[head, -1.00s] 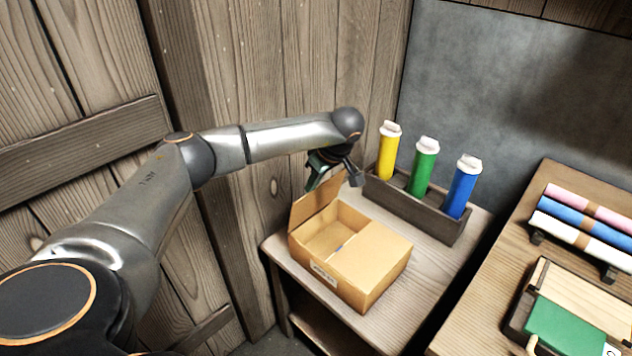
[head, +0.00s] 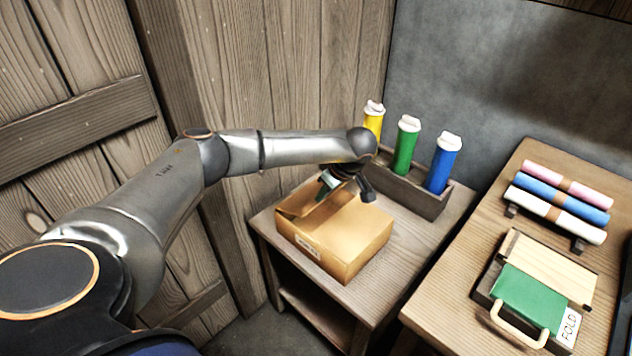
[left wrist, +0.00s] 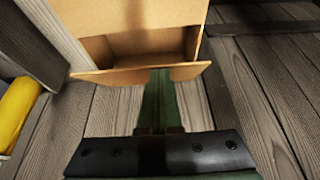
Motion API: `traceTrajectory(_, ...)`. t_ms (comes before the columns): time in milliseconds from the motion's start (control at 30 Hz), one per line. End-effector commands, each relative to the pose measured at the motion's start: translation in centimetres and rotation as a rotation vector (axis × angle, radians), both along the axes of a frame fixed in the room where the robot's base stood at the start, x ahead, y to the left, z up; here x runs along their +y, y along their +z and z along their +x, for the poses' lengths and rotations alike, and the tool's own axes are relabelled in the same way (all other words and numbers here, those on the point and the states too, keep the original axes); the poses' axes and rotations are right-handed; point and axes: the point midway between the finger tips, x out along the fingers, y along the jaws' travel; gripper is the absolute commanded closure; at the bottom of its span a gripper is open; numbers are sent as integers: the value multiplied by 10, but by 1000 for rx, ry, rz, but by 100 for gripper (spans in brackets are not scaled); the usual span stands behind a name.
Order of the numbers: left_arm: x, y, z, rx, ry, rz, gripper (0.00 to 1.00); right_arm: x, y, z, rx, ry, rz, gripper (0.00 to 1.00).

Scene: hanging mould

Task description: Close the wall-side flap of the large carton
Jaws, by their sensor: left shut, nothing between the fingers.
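The large brown carton (head: 333,262) stands on a small wooden table. Its wall-side flap (head: 296,203), at the left of the carton, leans inward over the opening, not flat. The flap on the other side (head: 352,225) lies flat. In the left wrist view the carton (left wrist: 150,18) shows a partly uncovered opening, with a flap edge (left wrist: 115,76) across its near side. My left gripper (head: 326,187) is shut and empty, right by the wall-side flap. Its green fingers (left wrist: 158,100) overlap the flap edge in the wrist view; contact is hard to tell. My right gripper is not in view.
A rack (head: 412,192) with yellow, green and blue tubes stands close behind the carton. The wooden wall (head: 300,90) rises at the left. A workbench (head: 450,290) with rolls and a green folding board is at right. Bare tabletop (head: 400,265) lies right of the carton.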

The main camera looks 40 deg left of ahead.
Motion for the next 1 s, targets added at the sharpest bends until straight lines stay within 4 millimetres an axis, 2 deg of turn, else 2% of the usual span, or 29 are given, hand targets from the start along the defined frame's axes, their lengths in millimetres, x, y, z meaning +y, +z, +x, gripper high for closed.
traceTrajectory(100,-9,-15,-1,2,-1,0,100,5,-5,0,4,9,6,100)
traceTrajectory(400,-20,-36,-2,1,0,0,100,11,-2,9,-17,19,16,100)
traceTrajectory(1000,-23,-44,-2,1,0,0,100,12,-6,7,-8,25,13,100)
